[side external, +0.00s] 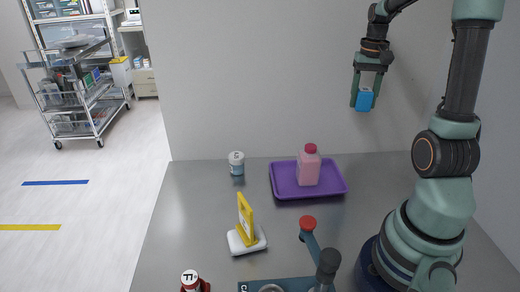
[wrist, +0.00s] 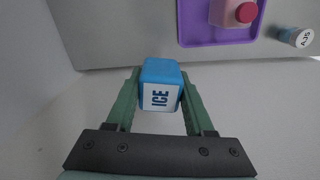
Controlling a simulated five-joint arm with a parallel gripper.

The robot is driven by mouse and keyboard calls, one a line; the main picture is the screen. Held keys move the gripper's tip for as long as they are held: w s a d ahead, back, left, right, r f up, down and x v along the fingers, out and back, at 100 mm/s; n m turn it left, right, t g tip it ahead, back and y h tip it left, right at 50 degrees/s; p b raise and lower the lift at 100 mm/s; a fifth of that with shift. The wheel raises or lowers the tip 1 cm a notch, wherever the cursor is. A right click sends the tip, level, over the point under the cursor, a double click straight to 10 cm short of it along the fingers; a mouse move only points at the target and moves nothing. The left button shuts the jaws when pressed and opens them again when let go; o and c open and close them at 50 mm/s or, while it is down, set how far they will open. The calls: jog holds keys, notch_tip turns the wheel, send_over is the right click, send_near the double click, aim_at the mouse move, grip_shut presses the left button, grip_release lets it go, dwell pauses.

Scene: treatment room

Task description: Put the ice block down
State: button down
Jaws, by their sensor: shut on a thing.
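The ice block (side external: 365,99) is a small blue block, and in the wrist view it (wrist: 161,88) carries a white label reading "ICE". My gripper (side external: 366,100) is shut on it, with one green finger on each side. The block hangs high above the grey table (side external: 200,215), near the back wall and well apart from any surface. In the wrist view my gripper (wrist: 161,95) holds the block between its fingertips, and the block's far side is hidden.
A purple tray (side external: 335,186) holds a pink bottle (side external: 308,170) with a red cap. A small white and blue jar (side external: 237,164) stands left of it. A yellow and white item (side external: 246,228), a red item (side external: 190,280) and a blue-grey device (side external: 262,286) are nearer the front.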

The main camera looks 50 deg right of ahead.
jog(key=w+a+n, duration=0.5)
jog(key=w+a, duration=0.4)
jog(key=w, duration=0.1)
jog(key=n, duration=1.5)
send_over(185, 254)
notch_tip(185, 254, down, 15)
jog(key=shift+r, duration=0.1)
jog(key=shift+f, duration=2.45)
jog(key=shift+f, duration=0.1)
jog(key=shift+c, duration=1.4)
grip_release()
